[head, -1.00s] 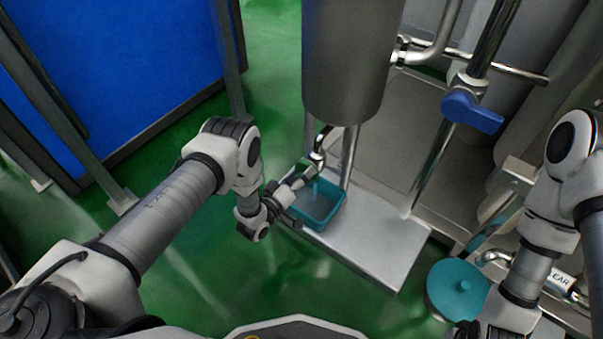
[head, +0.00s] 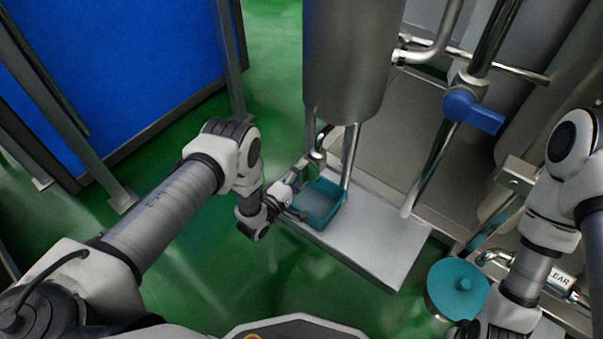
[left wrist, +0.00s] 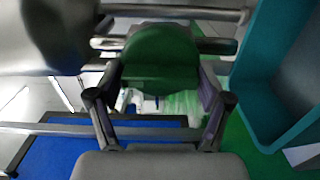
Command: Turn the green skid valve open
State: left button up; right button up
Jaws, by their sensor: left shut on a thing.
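The green valve handle (left wrist: 160,58) shows in the left wrist view, between the two fingers of my left gripper (left wrist: 158,88). The fingers are shut on it from both sides. Metal pipes run behind the handle. In the head view my left gripper (head: 290,194) is low, beside the teal bin and below the steel tank; the green handle is hard to make out there. My right arm stands at the right edge of the head view, and its gripper is not visible.
A teal bin (head: 335,213) stands on the steel skid plate (head: 375,240), close beside my left gripper. The steel tank (head: 345,60) hangs above. A blue valve handle (head: 473,112) is on a pipe to the right. A teal round lid (head: 460,284) is at lower right.

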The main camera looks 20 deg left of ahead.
pick_arm(q)
jog(key=shift+w+r, duration=0.1)
jog(key=shift+w, duration=0.05)
dwell(0.3)
jog(key=o, duration=1)
jog(key=v, duration=1.2)
